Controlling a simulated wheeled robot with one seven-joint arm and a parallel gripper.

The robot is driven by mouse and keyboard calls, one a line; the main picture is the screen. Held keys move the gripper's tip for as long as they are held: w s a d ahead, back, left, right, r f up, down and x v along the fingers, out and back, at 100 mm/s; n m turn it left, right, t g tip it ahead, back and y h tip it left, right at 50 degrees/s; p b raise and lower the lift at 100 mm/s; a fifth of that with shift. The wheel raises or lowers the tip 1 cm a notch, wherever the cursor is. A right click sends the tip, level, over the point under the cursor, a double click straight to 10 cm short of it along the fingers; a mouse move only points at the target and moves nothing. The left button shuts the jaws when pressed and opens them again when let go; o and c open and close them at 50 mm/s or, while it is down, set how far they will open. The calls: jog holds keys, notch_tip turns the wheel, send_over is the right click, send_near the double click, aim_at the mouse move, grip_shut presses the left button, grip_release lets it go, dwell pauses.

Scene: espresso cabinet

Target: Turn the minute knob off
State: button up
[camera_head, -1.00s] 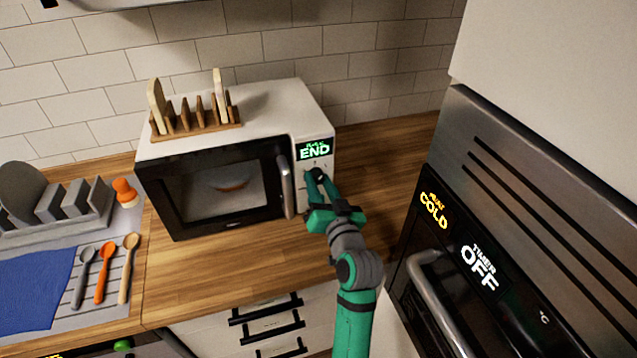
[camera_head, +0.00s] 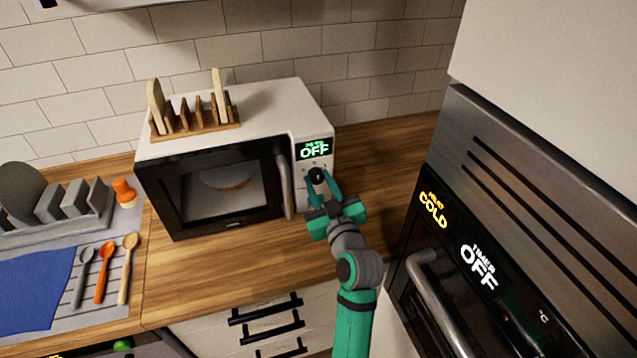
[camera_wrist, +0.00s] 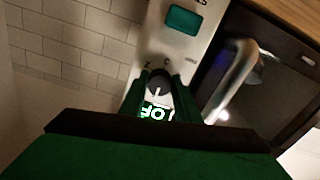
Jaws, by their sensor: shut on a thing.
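The white microwave (camera_head: 270,118) stands on the counter, its door shut. Its green display (camera_head: 314,150) reads "OFF". A round black knob (camera_head: 316,175) sits on the panel below the display; it also shows in the wrist view (camera_wrist: 158,82). My green gripper (camera_head: 318,183) reaches the panel from the front right, with a finger on each side of the knob, shut on it. In the wrist view the gripper (camera_wrist: 160,92) has the knob between its fingertips, and a lit display (camera_wrist: 156,112) lies just past it. Part of the knob is hidden by the fingers.
The microwave's door handle (camera_head: 284,184) is just left of my gripper. An oven (camera_head: 490,235) with "COLD" and "TIMER OFF" displays stands at right. Spoons and a dish rack lie at left. The counter right of the microwave is clear.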

dwell(0.4)
jog(key=o, duration=1)
jog(key=shift+o, duration=0.2)
jog(key=shift+s, duration=0.15)
jog(key=v, duration=1)
jog(key=shift+s+d, duration=0.15)
jog(key=shift+s, duration=0.2)
